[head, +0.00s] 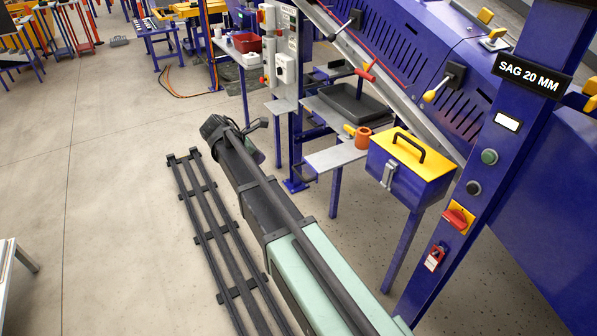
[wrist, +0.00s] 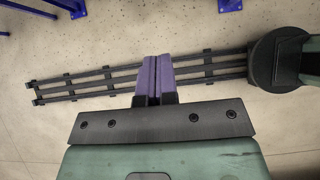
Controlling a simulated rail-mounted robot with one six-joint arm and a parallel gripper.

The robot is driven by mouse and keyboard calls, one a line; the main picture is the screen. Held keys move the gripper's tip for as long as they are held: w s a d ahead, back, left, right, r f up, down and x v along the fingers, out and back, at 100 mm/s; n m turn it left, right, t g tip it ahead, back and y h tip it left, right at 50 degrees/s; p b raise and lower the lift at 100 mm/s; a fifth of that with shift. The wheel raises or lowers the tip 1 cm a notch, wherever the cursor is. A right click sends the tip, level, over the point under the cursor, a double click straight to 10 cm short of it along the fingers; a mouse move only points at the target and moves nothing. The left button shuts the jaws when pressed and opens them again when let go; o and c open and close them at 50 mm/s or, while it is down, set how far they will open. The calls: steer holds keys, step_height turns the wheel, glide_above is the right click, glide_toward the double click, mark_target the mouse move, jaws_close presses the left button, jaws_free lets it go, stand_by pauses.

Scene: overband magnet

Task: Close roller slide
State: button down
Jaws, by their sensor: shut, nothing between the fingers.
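My gripper (wrist: 152,62) shows in the wrist view with its two purple fingers pressed together, nothing between them. It hangs above the floor rail and touches nothing I can see. In the head view only a small purple part of it shows past my arm; the rest is hidden. The blue inclined machine (head: 400,55) with slotted covers and a grey sloping frame stands at the upper right, apart from my gripper. I cannot pick out a roller slide with certainty in either view.
A blue post (head: 490,165) with buttons and a red switch stands at right. The floor at left (head: 110,170) is clear.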

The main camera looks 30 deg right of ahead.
steer(key=d+r+b+x, duration=0.1)
steer(key=d+b+x, duration=0.1)
steer(key=b+x, duration=0.6)
steer(key=x, duration=0.4)
steer(key=shift+d+b, duration=0.25)
steer(key=shift+b, duration=0.05)
steer(key=shift+w+d+f, duration=0.1)
steer(key=shift+w+f, duration=0.05)
